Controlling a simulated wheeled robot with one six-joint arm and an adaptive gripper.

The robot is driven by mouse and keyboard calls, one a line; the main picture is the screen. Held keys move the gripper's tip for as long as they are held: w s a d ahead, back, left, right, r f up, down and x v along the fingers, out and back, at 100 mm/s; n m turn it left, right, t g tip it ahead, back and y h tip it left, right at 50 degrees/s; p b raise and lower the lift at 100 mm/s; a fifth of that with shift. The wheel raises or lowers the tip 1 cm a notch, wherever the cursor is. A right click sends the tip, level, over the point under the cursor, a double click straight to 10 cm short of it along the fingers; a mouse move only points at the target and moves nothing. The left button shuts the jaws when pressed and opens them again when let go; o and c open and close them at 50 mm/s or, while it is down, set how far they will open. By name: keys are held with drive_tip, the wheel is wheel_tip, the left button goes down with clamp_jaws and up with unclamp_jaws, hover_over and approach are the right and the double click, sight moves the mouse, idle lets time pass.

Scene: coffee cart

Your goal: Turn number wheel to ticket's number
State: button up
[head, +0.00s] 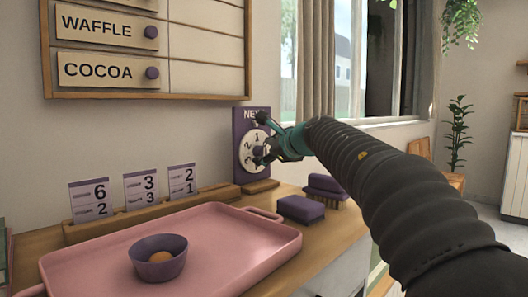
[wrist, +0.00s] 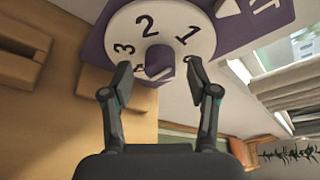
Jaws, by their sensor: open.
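The number wheel (head: 246,145) is a white disc on a purple upright board (head: 240,116), whose lettering is partly covered by my arm. In the wrist view the wheel (wrist: 178,18) shows 1, 2, 3 and part of a 4; the 1 is nearest a white triangle (wrist: 228,8) on the board. A purple knob (wrist: 159,58) sticks out at its centre. My gripper (wrist: 158,74) is open, one finger on each side of the knob, with gaps visible. Three tickets stand in a wooden rack: one with 6 and 2 (head: 89,200), one with 3 and 3 (head: 142,188), one with 2 and 1 (head: 182,178).
A pink tray (head: 225,268) holding a purple bowl (head: 147,268) with something orange lies at the front. A menu board (head: 205,93) hangs above.

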drive_tip(key=shift+w+a+f, duration=0.15)
drive_tip(key=shift+w+a, duration=0.15)
drive_tip(key=shift+w, duration=0.25)
clamp_jaws()
drive_tip(key=shift+p, duration=0.7)
